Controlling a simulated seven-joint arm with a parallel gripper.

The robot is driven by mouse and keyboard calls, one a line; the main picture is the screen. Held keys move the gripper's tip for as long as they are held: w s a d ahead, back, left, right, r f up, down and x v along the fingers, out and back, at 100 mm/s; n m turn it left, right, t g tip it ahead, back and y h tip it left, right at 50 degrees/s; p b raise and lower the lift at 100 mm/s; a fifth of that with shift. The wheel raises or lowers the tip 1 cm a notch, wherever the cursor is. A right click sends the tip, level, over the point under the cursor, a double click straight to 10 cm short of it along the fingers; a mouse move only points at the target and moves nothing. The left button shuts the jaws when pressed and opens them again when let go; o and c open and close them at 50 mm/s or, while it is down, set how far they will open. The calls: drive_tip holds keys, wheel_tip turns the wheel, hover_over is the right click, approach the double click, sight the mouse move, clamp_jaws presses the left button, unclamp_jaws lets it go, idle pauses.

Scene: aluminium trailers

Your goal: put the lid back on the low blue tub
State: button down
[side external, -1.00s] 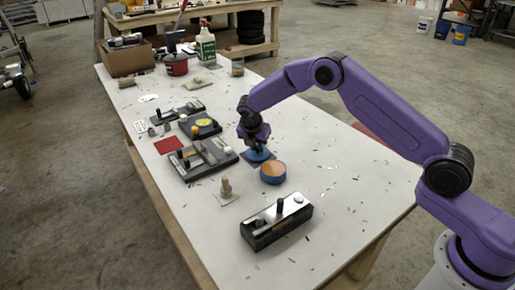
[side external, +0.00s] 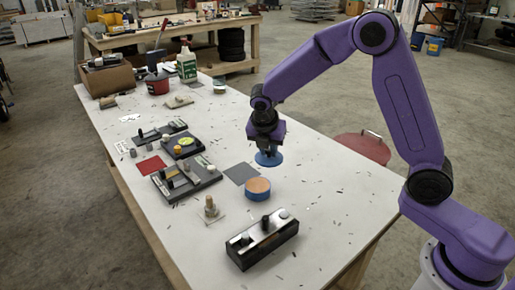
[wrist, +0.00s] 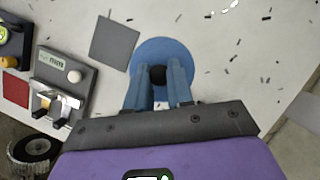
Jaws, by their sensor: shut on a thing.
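The low blue tub (side external: 257,193) stands on the white table with its orange top face showing, uncovered. The lid (side external: 269,160) is a flat blue disc with a dark knob. My gripper (side external: 268,148) is shut on the lid's knob and holds it, roughly level, behind and slightly right of the tub in the side view. In the wrist view the lid (wrist: 165,48) lies under my gripper (wrist: 160,78), whose blue fingers are on either side of the black knob. The tub does not show in the wrist view.
A bare grey square (side external: 241,173) lies left of the lid. A black block with a knob (side external: 263,239) and a small peg on a base (side external: 210,208) stand nearer the camera. Dark fixtures (side external: 187,178) are to the left. Small chips dot the otherwise clear right side.

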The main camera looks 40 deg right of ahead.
sight(258, 158)
drive_tip(key=shift+s+r, duration=0.3)
drive_tip(key=shift+s, duration=0.4)
drive_tip(key=w+a+f, duration=0.2)
drive_tip(key=a, duration=0.1)
drive_tip(key=shift+w+a+f, duration=0.15)
drive_tip(key=shift+w+f, duration=0.1)
drive_tip(key=shift+f, duration=3.15)
drive_tip(key=shift+f, duration=0.15)
drive_tip(key=shift+c, duration=2.2)
unclamp_jaws()
drive_tip(key=shift+r, duration=3.5)
